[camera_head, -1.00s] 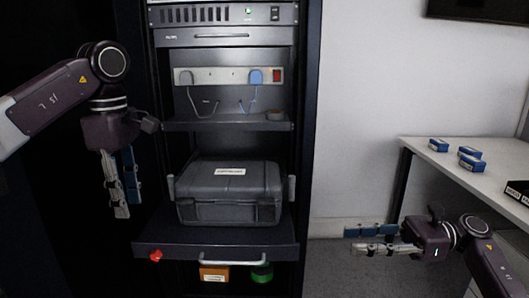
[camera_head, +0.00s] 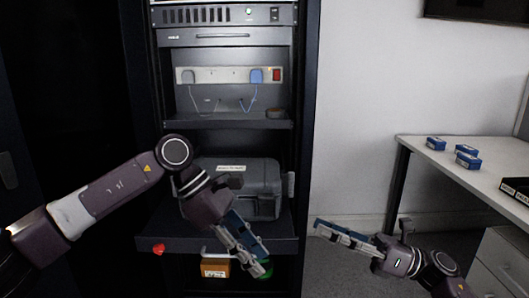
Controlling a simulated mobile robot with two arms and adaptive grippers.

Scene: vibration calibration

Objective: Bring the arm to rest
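My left arm reaches in from the left, and its gripper (camera_head: 262,262) points down and to the right in front of the rack's pull-out shelf. Its two fingers, one blue-backed and one pale, lie close together in this view; I cannot tell whether they touch. My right gripper (camera_head: 318,229) is at the lower right, in front of the wall and floor, pointing left and slightly up. Its fingers also look close together, seen nearly edge-on. No object shows in either gripper.
A dark equipment rack holds a power strip (camera_head: 212,76) and a grey case (camera_head: 262,186) on the pull-out shelf (camera_head: 180,244). An orange box (camera_head: 215,268) sits below. Floor between rack and table looks clear.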

